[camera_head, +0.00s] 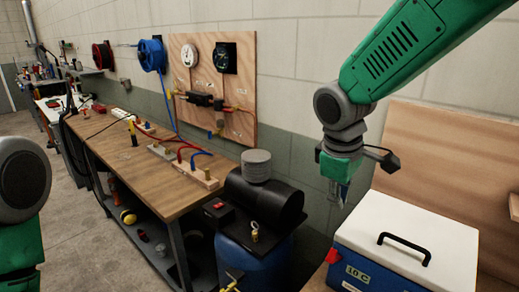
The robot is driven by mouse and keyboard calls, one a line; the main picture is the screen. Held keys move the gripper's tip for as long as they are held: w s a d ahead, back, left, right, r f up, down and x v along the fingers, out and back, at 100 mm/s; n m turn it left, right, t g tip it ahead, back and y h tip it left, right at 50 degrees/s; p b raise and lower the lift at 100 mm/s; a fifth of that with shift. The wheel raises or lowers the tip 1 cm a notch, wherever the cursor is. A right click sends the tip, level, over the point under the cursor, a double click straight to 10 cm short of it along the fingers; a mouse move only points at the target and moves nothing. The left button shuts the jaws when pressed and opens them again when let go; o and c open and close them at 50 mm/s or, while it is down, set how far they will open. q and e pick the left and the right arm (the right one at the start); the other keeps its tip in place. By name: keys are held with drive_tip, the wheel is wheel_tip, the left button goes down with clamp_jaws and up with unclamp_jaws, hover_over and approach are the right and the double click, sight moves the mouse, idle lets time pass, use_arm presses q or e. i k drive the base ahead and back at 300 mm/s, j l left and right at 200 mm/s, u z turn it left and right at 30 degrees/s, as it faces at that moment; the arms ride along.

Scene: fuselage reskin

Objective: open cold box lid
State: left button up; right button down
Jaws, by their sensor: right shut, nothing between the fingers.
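The cold box (385,272) stands at the lower right. It has a blue body with a "10 C" label and a white lid (440,233) with a black handle (404,247). The lid lies flat on the box and looks closed. My right gripper (342,196) hangs down from the green arm, just above and left of the lid's back left corner, apart from the handle. It is shut and empty. Part of my left arm shows at the left edge, but its gripper is out of view.
A wooden workbench (150,186) with cables and fittings runs along the wall at left. A black compressor tank on a blue drum (250,262) stands left of the cold box. A wooden panel (436,150) rises behind the box. A red piece (333,256) sits at its left corner.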

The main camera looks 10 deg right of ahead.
sight(438, 253)
drive_tip(key=k, duration=1)
